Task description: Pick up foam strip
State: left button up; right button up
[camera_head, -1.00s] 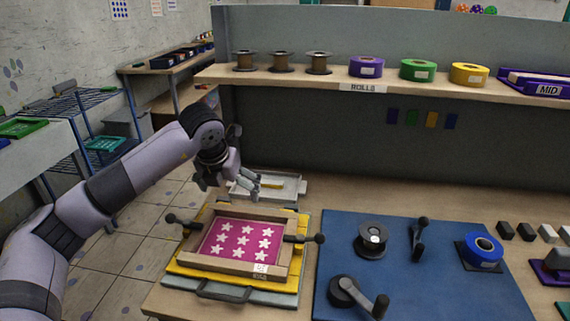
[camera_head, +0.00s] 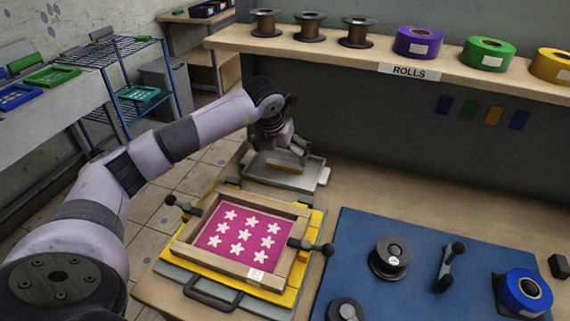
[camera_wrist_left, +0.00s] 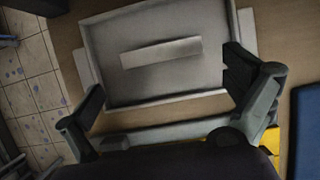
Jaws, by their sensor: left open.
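The foam strip (camera_wrist_left: 160,52) lies flat in a shallow light-grey tray (camera_wrist_left: 112,97), slightly tilted in the left wrist view, where it looks pale. In the head view the tray (camera_head: 256,178) stands behind the printing frame, and my gripper partly hides the strip. My left gripper (camera_head: 293,150) is above the tray. In the left wrist view its two fingers (camera_wrist_left: 168,84) are wide apart with nothing between them, and the strip shows beyond and between the fingertips. My right gripper is not in view.
A wooden frame (camera_head: 194,225) with a pink star-patterned sheet sits on a yellow base in front of the tray. A blue mat (camera_head: 350,250) with a spool and handles lies to the right. A shelf (camera_head: 350,62) with rolls runs behind. Bare table lies right of the tray.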

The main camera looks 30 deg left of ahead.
aim_at(284, 164)
pick_arm(q)
jog(key=shift+w+f, duration=0.15)
jog(key=shift+f, duration=0.1)
jog(key=p+x, duration=0.1)
jog(key=x, duration=0.3)
jog(key=shift+w+f+p, duration=0.1)
jog(key=shift+f+p, duration=0.05)
jog(key=shift+p, duration=0.2)
jog(key=shift+w+f, duration=0.2)
jog(key=shift+f, duration=0.15)
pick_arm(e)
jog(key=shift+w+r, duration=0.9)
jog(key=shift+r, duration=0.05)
pick_arm(q)
jog(key=shift+c, duration=0.4)
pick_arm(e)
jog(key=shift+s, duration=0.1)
pick_arm(q)
jog(key=shift+r, duration=0.1)
jog(key=c, duration=0.4)
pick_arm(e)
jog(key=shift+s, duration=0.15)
